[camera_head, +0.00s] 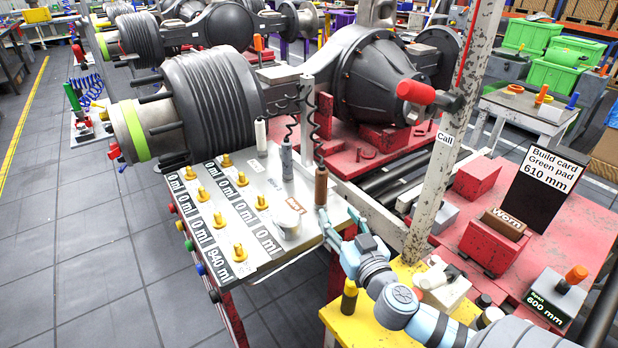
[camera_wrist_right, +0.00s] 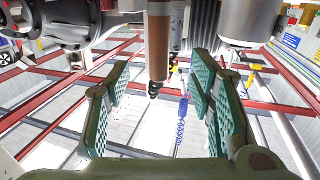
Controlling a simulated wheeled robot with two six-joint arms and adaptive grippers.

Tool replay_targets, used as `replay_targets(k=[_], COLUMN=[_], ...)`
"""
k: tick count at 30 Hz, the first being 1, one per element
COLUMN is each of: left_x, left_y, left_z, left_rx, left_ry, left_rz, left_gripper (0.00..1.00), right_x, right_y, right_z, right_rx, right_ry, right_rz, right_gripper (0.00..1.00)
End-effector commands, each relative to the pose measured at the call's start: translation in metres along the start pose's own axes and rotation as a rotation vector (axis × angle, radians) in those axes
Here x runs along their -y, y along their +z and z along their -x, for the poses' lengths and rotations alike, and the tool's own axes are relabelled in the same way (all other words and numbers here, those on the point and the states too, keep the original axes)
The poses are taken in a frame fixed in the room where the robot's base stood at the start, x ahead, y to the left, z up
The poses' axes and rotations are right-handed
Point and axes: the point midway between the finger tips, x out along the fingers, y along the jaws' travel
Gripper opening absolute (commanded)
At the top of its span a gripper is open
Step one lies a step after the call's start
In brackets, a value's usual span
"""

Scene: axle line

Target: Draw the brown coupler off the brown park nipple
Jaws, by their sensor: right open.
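The brown coupler (camera_head: 321,186) stands upright on the light panel (camera_head: 262,255) at its right side, with a dark coiled hose rising from its top. It also shows in the right wrist view (camera_wrist_right: 158,45). The brown park nipple is hidden, and I cannot see the joint at the coupler's foot. My right gripper (camera_head: 338,222) is open in front of the coupler. In the right wrist view its green padded fingers (camera_wrist_right: 160,85) stand wide apart, with the coupler between them in the picture and touching neither. My left gripper is not in view.
A grey coupler (camera_head: 287,160) and a white cylinder (camera_head: 260,134) stand behind, left of the brown one. A post (camera_head: 447,140) marked "Call" rises on the right.

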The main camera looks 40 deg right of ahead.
Motion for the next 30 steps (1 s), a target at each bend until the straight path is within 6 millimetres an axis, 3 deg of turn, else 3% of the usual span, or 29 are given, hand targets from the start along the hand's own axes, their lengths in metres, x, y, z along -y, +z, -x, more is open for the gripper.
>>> replay_targets(k=[6, 11, 18, 26, 30], left_x=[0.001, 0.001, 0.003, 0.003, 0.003], left_y=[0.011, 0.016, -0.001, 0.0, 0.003], left_z=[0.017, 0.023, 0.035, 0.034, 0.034], left_rx=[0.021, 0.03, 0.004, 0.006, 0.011], left_ry=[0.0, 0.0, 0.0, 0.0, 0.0], left_rz=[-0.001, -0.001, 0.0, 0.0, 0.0], left_gripper=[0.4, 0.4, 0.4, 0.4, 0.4], right_x=[0.002, 0.003, 0.001, 0.002, 0.001], right_y=[-0.005, -0.004, -0.004, -0.002, -0.002], right_z=[-0.059, -0.082, -0.126, -0.132, -0.132], right_rx=[-0.003, -0.001, -0.001, 0.0, 0.0], right_ry=[-0.002, -0.003, 0.0, -0.002, -0.002], right_rz=[-0.004, -0.003, -0.002, -0.001, -0.001], right_gripper=[0.49, 0.49, 0.49, 0.49, 0.27])
